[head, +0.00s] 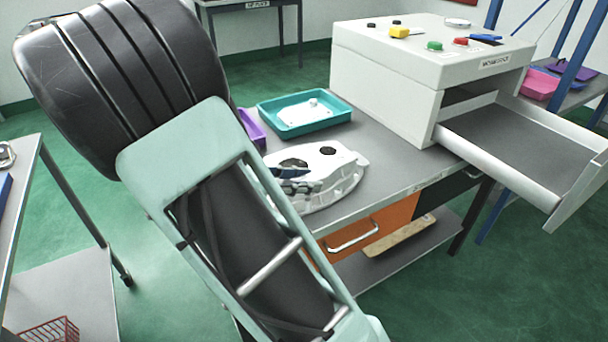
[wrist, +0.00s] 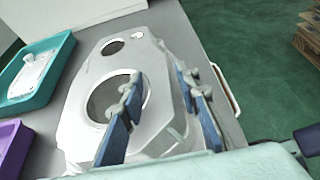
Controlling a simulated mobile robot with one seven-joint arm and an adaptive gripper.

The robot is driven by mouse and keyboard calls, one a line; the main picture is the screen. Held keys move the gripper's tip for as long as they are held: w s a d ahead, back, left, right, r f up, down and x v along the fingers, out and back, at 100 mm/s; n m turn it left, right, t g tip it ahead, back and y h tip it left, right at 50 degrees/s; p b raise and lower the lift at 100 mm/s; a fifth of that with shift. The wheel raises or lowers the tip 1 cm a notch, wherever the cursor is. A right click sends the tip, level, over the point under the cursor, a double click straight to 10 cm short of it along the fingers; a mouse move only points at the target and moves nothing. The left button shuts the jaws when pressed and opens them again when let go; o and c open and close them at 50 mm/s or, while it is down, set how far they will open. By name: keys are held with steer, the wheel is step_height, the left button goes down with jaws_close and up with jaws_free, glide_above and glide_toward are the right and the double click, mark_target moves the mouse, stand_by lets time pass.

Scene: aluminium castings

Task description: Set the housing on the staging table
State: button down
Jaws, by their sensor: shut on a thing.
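The housing is a pale grey-white casting (head: 340,170) with round openings, at the front of a grey-topped bench (head: 405,172). In the wrist view the housing (wrist: 118,62) shows a large round hole and a smaller one. My gripper (wrist: 162,84) is shut on the housing, with one blue-padded finger at the large hole and the other at its right side. In the head view my arm hides much of the gripper (head: 290,171). I cannot tell whether the housing touches the bench. I cannot tell which table is the staging table.
A teal tray (head: 272,122) with a white part and a purple tray (head: 250,128) stand behind the housing. A white cabinet (head: 385,85) with buttons and a pulled-out drawer (head: 525,150) is at right. Other tables stand at left (head: 22,185) and far back (head: 250,5).

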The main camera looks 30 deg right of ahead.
steer(key=shift+r, duration=0.1)
steer(key=c, duration=1.5)
jaws_free()
steer(key=shift+o, duration=0.2)
steer(key=p+v, duration=0.2)
steer(key=v, duration=1)
steer(key=shift+p, duration=0.4)
